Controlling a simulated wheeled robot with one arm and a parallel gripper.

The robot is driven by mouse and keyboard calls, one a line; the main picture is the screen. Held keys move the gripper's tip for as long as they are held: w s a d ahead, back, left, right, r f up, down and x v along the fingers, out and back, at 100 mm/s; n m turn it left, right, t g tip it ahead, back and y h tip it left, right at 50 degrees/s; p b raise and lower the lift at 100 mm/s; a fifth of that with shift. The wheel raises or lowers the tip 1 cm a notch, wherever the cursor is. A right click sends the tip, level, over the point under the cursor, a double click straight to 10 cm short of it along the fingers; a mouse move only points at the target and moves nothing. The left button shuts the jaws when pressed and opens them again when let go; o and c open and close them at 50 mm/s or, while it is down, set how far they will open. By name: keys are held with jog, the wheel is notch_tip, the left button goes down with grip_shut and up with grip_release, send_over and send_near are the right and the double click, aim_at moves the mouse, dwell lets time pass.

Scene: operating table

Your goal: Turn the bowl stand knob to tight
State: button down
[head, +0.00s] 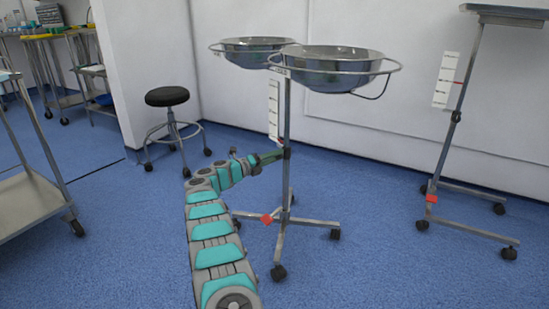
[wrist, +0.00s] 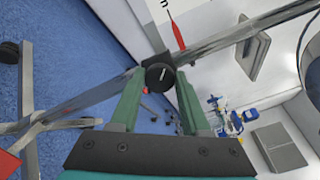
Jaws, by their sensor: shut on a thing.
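The bowl stand (head: 288,190) stands upright at the centre of the head view, with two steel bowls (head: 340,72) in rings at its top. Its black round knob (wrist: 160,76) is on the steel pole in the wrist view, with a small pale mark on its face. In the head view the knob (head: 285,152) is a small dark spot. My gripper (wrist: 160,84) has its two green fingers on either side of the knob and is shut on it. In the head view my gripper (head: 272,157) reaches the pole from the left.
A white scale card (head: 274,110) hangs beside the pole, and a red pointer (wrist: 178,36) shows near the knob. The stand's wheeled base has a red pedal (head: 266,219). A second stand (head: 455,120) is at right, a stool (head: 168,98) at back left, a trolley (head: 30,200) at left.

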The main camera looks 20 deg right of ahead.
jog(key=shift+f+m, duration=0.1)
jog(key=shift+m, duration=4.5)
jog(key=shift+c, duration=1.9)
grip_release()
jog(key=v, duration=0.7)
jog(key=shift+a, duration=0.4)
jog(key=shift+s, duration=0.1)
